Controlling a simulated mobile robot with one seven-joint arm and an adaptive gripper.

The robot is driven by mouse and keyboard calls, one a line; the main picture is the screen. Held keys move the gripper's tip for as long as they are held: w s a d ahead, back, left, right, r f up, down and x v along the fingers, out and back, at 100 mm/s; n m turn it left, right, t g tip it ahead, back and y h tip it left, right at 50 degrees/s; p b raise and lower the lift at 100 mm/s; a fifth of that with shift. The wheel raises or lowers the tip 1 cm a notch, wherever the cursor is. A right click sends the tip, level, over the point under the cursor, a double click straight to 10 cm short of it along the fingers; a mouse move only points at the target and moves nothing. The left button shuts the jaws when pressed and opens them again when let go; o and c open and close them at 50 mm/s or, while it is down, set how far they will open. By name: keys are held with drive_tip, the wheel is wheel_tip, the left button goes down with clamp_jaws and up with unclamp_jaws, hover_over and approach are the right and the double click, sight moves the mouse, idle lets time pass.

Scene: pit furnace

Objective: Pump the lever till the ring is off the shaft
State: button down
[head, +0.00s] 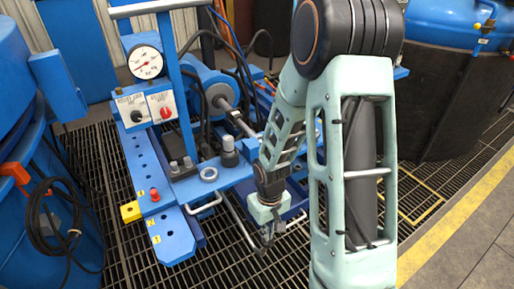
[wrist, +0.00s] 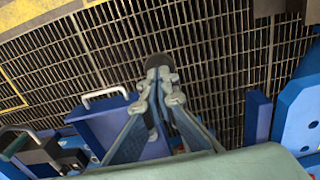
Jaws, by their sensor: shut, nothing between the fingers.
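My gripper (head: 268,236) is low in front of the blue machine in the head view. In the wrist view its fingertips (wrist: 157,88) are together with nothing held. The lever (head: 239,222) is a thin steel bar slanting down toward the gripper. Its dark grip (wrist: 160,62) shows just beyond the fingertips; I cannot tell whether they touch. A steel shaft (head: 236,117) runs out of the blue cylinder toward the right. A dark ring-like collar (head: 218,96) is at the cylinder end of this shaft; I cannot tell whether it is the task's ring. My arm hides the shaft's far part.
A pressure gauge (head: 146,62) and a control panel (head: 150,108) stand above the blue bench (head: 172,238). Metal handles (head: 205,204) stick out in front. Open floor grating (wrist: 225,60) lies beyond the fingertips.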

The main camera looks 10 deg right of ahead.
drive_tip(key=shift+s+f+b, duration=0.15)
drive_tip(key=shift+f+b, duration=0.15)
drive_tip(key=shift+f, duration=0.65)
wheel_tip(320, 180, up, 11)
drive_tip(key=w+p, duration=0.2)
drive_tip(key=p, duration=0.7)
drive_tip(key=shift+w+a+p, duration=0.15)
drive_tip(key=shift+a+p, duration=0.15)
drive_tip(key=shift+a, duration=0.05)
